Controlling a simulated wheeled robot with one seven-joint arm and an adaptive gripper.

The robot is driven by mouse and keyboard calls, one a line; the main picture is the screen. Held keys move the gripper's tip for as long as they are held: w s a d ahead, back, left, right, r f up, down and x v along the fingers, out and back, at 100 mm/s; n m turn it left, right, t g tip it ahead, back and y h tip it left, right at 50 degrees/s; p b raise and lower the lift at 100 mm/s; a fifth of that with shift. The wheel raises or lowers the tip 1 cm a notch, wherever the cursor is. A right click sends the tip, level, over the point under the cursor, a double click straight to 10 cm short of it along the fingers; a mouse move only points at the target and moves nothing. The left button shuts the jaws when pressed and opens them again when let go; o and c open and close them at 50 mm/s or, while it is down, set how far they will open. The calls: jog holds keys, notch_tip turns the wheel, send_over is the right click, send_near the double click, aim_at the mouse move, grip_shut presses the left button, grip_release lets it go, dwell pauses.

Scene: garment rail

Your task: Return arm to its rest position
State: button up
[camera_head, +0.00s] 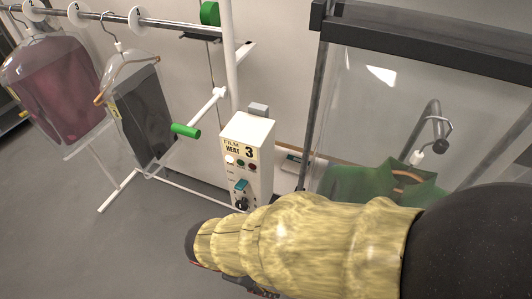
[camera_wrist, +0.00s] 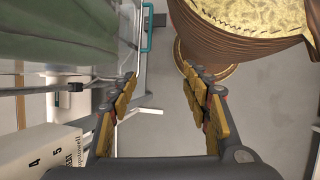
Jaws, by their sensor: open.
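My gripper (camera_wrist: 160,76) is open and empty in the wrist view, its two padded fingers apart with grey floor between and beyond them. In the head view, my arm in its yellow quilted sleeve reaches in from the right across the lower part of the picture. The gripper is mostly hidden beneath the sleeve there; only small dark parts show below it. The sleeve passes in front of the clear cabinet (camera_head: 365,115) and just below the film heat box (camera_head: 247,150). The sleeve and a brown ribbed part also show at the wrist view's upper right.
A green garment (camera_head: 370,184) is in the cabinet; it also shows in the wrist view (camera_wrist: 60,28). Bagged pink (camera_head: 55,80) and dark (camera_head: 146,112) garments hang on the rail (camera_head: 165,26) at left. A white numbered box (camera_wrist: 40,150) is near the left finger. Floor at lower left is clear.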

jog(key=w+d+r+m+t+y+b, duration=0.2)
jog(key=d+r+m+b, duration=0.1)
jog(key=d+r+m, duration=0.3)
jog(key=w+d+r+m+t+y+b, duration=0.3)
jog(key=d+r+m, duration=0.4)
jog(key=d, duration=0.4)
jog(key=shift+d+m+b, duration=0.25)
jog(key=shift+m+b, duration=0.1)
jog(key=shift+m, duration=0.25)
jog(key=shift+r, duration=0.1)
jog(key=shift+c, duration=1)
